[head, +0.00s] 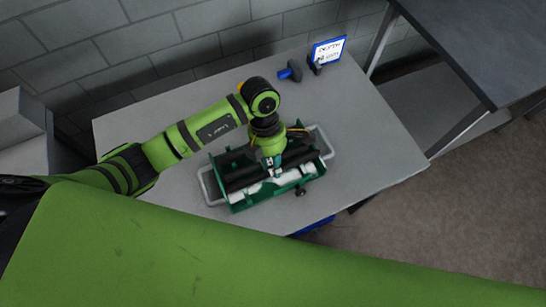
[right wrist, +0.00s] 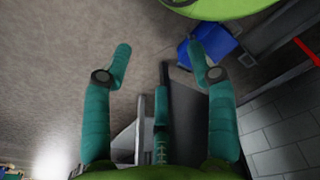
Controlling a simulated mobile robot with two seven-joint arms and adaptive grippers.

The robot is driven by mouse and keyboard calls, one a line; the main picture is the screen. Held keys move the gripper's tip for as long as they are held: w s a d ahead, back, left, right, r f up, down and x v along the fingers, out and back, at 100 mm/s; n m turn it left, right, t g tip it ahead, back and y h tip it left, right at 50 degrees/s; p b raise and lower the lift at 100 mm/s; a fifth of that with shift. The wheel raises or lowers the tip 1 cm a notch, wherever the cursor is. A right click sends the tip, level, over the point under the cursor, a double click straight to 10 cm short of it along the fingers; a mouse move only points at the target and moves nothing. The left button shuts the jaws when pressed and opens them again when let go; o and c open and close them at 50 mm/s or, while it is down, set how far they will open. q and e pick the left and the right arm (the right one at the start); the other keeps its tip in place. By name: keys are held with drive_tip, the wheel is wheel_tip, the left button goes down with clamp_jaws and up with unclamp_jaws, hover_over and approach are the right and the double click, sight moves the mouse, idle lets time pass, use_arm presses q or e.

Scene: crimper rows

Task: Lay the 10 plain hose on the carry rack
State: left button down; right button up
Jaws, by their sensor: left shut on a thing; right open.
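The carry rack (head: 240,205) is a green tray with a grey loop handle at each end, lying on the grey table. Black hose (head: 242,178) lies lengthwise in it, with white pieces along its near side. Any marking on the hose is too small to read. My left gripper (head: 277,169) reaches down over the middle of the rack, shut on what looks like a black hose; its fingers hide part of it. I cannot tell whether that hose rests in the rack. My right gripper (right wrist: 158,58) is open and empty in the right wrist view, away from the rack.
A blue-framed sign (head: 328,51) and a blue tool-like object (head: 290,72) stand at the table's (head: 375,150) back. A small dark knob (head: 300,192) is at the rack's near side. The table right of the rack is clear. A dark table (head: 485,45) stands at upper right.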

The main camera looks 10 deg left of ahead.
use_arm(q)
drive_tip(key=f+b, duration=0.2)
drive_tip(key=shift+w+f+b, duration=0.2)
drive_tip(key=shift+f+b, duration=0.1)
drive_tip(key=shift+f, duration=0.1)
wheel_tip(320, 180, down, 4)
drive_tip(key=b, duration=0.3)
drive_tip(key=shift+r, duration=0.2)
drive_tip(key=shift+f+b, duration=0.15)
drive_tip(key=shift+b, duration=0.15)
use_arm(e)
wheel_tip(320, 180, down, 6)
drive_tip(key=shift+s+f, duration=0.15)
drive_tip(key=shift+s, duration=0.3)
drive_tip(key=shift+w, duration=0.35)
use_arm(q)
drive_tip(key=shift+f+b, duration=0.15)
drive_tip(key=shift+b, duration=0.15)
use_arm(e)
drive_tip(key=shift+f, duration=0.3)
use_arm(q)
drive_tip(key=c, duration=0.9)
unclamp_jaws()
